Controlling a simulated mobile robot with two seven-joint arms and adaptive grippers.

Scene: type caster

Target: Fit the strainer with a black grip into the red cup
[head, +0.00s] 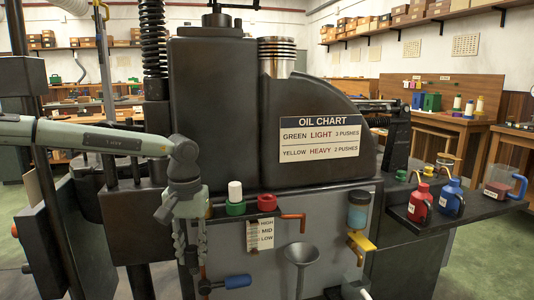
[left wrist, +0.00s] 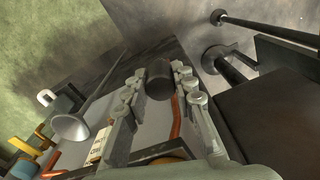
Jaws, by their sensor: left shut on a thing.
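My left gripper (head: 189,250) hangs fingers-down in front of the machine, left of the red cup (head: 267,202). In the left wrist view, the gripper (left wrist: 158,76) is shut on a dark cylinder (left wrist: 159,82), which looks like the black grip of the strainer. The strainer's lower part is hidden. The red cup stands on the machine's front ledge, right of a green cup (head: 235,208) with a white top (head: 235,190). I cannot make out the red cup in the left wrist view. My right gripper is not in view.
A grey funnel (head: 301,254) stands below the ledge; it also shows in the left wrist view (left wrist: 72,127). A blue-handled lever (head: 237,281) is low beside my gripper. Red (head: 420,203) and blue (head: 451,197) jugs stand on the right shelf.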

